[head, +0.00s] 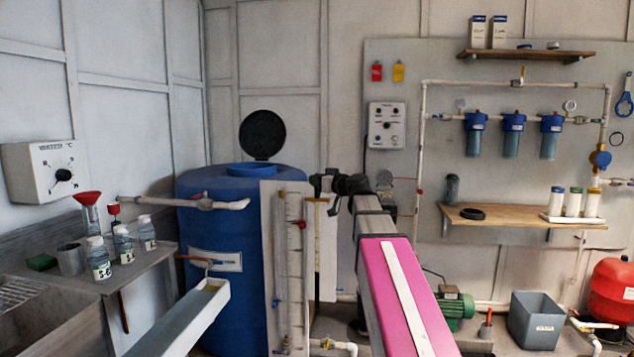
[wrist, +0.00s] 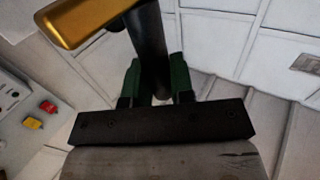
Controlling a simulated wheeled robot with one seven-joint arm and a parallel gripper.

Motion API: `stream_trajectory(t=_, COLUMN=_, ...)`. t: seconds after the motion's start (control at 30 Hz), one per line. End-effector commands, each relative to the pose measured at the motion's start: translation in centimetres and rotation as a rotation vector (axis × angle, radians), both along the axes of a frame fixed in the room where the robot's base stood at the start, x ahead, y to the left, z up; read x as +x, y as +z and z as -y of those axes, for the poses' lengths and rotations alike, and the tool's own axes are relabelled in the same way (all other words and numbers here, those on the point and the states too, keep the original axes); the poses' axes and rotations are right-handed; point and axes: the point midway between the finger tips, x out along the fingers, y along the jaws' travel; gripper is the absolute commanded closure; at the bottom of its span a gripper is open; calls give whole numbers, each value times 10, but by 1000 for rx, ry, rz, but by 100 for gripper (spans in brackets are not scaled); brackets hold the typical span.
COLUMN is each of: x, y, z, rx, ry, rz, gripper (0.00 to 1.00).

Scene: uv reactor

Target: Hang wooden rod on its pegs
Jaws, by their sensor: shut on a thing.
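My gripper (head: 326,186) is in front of the wall, just right of the blue tank and above the gauge board. In the wrist view my gripper (wrist: 156,82) has its green fingers closed on a dark, round bar. A gold-brown piece (wrist: 88,20) crosses at the bar's upper end; I cannot tell if they are joined. In the head view a thin, pale yellow upright strip (head: 317,245) shows below my gripper, possibly the wooden rod. Whether it is the held thing is unclear. I cannot make out the pegs; my arm hides part of that area.
The blue tank (head: 222,240) and the gauge board (head: 287,270) stand close to my gripper's left. A bench with bottles (head: 122,243) is at left. Filters (head: 513,135) and a wooden shelf (head: 505,219) are on the right panel. A grey bin (head: 536,322) stands below.

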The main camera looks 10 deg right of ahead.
Motion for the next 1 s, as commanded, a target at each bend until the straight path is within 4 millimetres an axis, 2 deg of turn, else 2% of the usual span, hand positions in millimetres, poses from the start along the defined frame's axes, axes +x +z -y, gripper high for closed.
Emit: stream_trajectory(t=1.0, x=67, y=-7, z=22, rx=1, ry=-1, rz=0, gripper=100)
